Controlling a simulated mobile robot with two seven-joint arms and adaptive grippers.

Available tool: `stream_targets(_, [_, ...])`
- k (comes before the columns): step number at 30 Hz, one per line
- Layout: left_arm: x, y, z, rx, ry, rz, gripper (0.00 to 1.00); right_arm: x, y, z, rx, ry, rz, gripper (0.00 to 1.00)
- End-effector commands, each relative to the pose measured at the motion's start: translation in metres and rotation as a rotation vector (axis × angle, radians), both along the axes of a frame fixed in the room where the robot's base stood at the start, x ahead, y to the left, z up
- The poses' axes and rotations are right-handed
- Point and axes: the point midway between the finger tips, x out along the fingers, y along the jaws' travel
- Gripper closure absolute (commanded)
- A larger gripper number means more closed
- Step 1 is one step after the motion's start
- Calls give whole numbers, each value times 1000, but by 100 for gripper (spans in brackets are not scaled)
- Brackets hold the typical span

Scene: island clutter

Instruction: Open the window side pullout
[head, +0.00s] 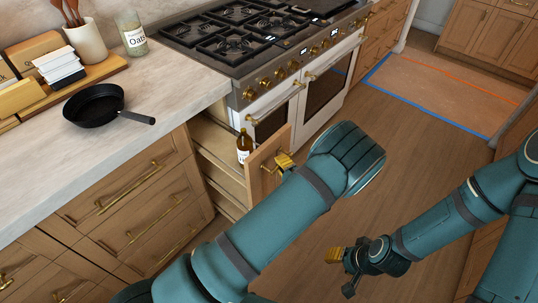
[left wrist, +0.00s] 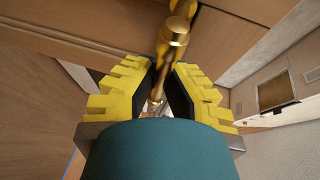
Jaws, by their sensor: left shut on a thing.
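The pullout (head: 262,168) is the narrow wooden unit between the drawer bank and the stove. It stands out from the cabinet line, with its pale side shelves and a brown bottle (head: 244,147) showing inside. My left gripper (head: 285,161) is at the outer face of its front panel. In the left wrist view, the yellow fingers of this gripper (left wrist: 160,80) are shut around the gold bar handle (left wrist: 173,40). In the head view the handle is mostly hidden by the gripper. My right gripper (head: 338,257) is apart from the pullout, low over the floor, and its jaw opening is unclear.
The stove (head: 290,92) with gold knobs and oven handles stands just beyond the pullout. Closed drawers (head: 130,215) are on the near side. A black pan (head: 95,104) sits on the counter (head: 175,85). The wooden floor (head: 400,150) in front is clear.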

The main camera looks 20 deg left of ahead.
Motion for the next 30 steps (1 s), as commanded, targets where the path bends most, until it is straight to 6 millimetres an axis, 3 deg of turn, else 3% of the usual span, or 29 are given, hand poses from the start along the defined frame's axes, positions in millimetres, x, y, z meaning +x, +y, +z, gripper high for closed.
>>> stream_targets(3, [-7, -22, 0, -3, 0, -6, 100, 0, 0, 1, 0, 0, 0, 53])
stream_targets(12, [-20, -53, 0, -2, 0, -4, 100, 0, 0, 1, 0, 1, 0, 53])
stream_targets(30, [-25, -65, 0, -3, -2, -3, 100, 0, 0, 1, 0, 1, 0, 53])
